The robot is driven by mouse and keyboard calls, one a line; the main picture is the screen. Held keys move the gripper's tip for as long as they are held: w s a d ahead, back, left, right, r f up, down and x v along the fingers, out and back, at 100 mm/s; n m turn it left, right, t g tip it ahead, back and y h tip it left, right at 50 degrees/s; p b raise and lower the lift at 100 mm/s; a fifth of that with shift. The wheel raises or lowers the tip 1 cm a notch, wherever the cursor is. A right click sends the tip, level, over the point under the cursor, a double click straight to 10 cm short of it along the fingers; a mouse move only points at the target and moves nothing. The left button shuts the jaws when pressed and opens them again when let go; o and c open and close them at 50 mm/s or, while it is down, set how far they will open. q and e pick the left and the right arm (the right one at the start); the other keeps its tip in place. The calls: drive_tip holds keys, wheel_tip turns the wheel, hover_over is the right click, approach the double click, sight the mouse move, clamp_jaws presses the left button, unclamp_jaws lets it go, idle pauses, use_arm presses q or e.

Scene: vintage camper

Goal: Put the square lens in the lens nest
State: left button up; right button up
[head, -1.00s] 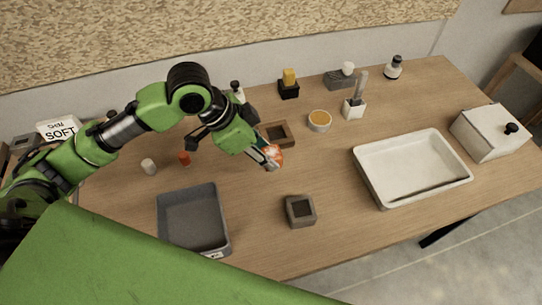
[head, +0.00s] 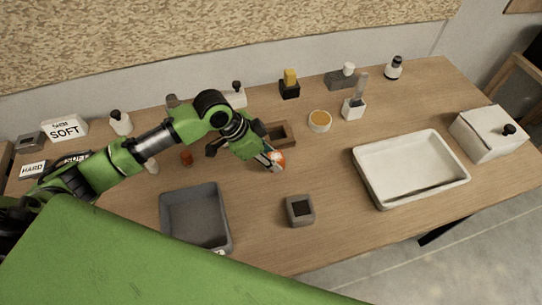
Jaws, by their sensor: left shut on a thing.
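My left gripper (head: 271,160) is shut on a small orange-red and pale piece (head: 278,157), held over the middle of the table. The piece is likely the square lens, but its outline is too small and partly hidden by the fingers to be sure. A grey square block with a dark square recess (head: 299,210) sits in front of the gripper, nearer to me; it looks like the lens nest. A brown wooden square holder with a dark opening (head: 283,134) stands just behind the gripper, partly hidden by the arm. My right gripper is not in view.
A grey tray (head: 165,222) lies at front left, a white tray (head: 364,178) at right, beside a white box (head: 487,132). An orange-filled round dish (head: 320,121) and a white holder (head: 352,110) stand behind. The wood around the grey block is clear.

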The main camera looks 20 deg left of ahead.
use_arm(q)
drive_tip(key=shift+f, duration=0.15)
drive_tip(key=o, duration=1.3)
drive_tip(key=shift+c, duration=0.2)
